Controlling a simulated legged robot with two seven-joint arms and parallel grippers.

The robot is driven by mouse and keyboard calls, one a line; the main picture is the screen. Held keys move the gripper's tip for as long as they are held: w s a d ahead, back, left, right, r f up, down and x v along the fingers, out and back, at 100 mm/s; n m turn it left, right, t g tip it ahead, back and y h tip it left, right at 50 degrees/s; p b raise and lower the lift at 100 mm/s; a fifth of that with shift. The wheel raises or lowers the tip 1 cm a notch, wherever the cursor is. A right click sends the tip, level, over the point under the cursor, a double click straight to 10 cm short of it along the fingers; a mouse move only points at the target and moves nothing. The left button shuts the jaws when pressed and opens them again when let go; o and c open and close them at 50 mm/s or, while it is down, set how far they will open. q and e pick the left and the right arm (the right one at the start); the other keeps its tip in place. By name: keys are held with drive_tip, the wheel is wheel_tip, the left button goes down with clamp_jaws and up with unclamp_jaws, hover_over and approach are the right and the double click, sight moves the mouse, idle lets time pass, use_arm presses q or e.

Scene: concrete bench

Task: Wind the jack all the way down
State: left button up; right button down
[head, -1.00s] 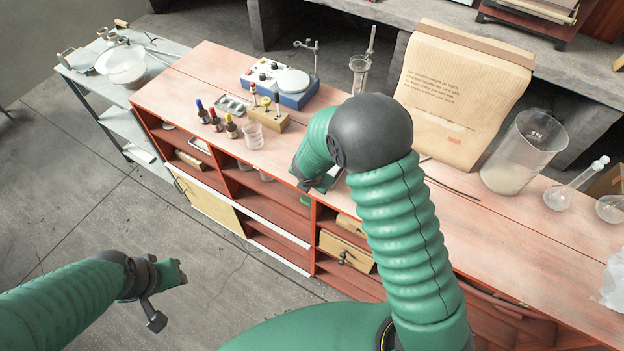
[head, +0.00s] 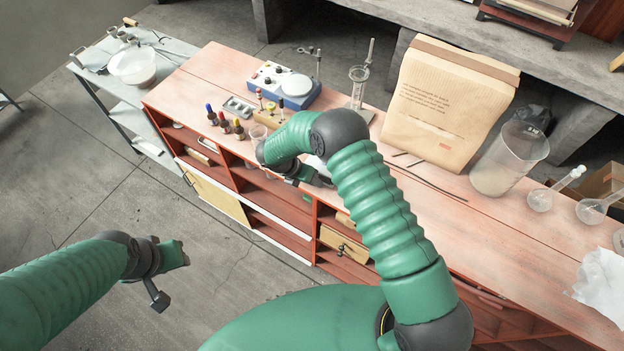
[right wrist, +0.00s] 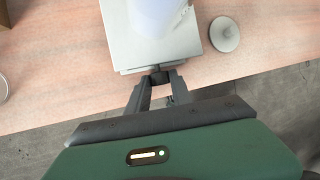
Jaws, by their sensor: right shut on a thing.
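In the right wrist view the jack (right wrist: 190,47) shows from above as a pale grey plate, with a whitish, bluish vessel (right wrist: 156,12) on it. A small dark knob (right wrist: 158,74) sticks out at the jack's near side. My right gripper (right wrist: 159,83) has its two fingers closed on this knob. How high the jack stands is hard to tell from above. In the head view my right arm hides most of the jack, near the bench's front edge. My left gripper (head: 172,262) hangs over the floor at lower left, away from the bench; its fingers are unclear.
A round metal disc (right wrist: 224,34) lies right of the jack. On the bench (head: 195,88) stand dropper bottles (head: 224,122), a blue and white instrument (head: 284,84), a glass cylinder on a stand (head: 358,85), a paper bag (head: 440,110) and a large beaker (head: 512,158).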

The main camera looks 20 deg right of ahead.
drive_tip(key=shift+w+r, duration=0.1)
drive_tip(key=shift+w, duration=0.1)
drive_tip(key=c, duration=1.3)
unclamp_jaws()
drive_tip(key=shift+o, duration=0.9)
drive_tip(key=shift+d, duration=0.1)
drive_tip(key=shift+s, duration=0.1)
drive_tip(key=shift+a+r, duration=0.2)
drive_tip(key=shift+a, duration=0.1)
drive_tip(key=b+v, duration=0.3)
drive_tip(key=v, duration=1.3)
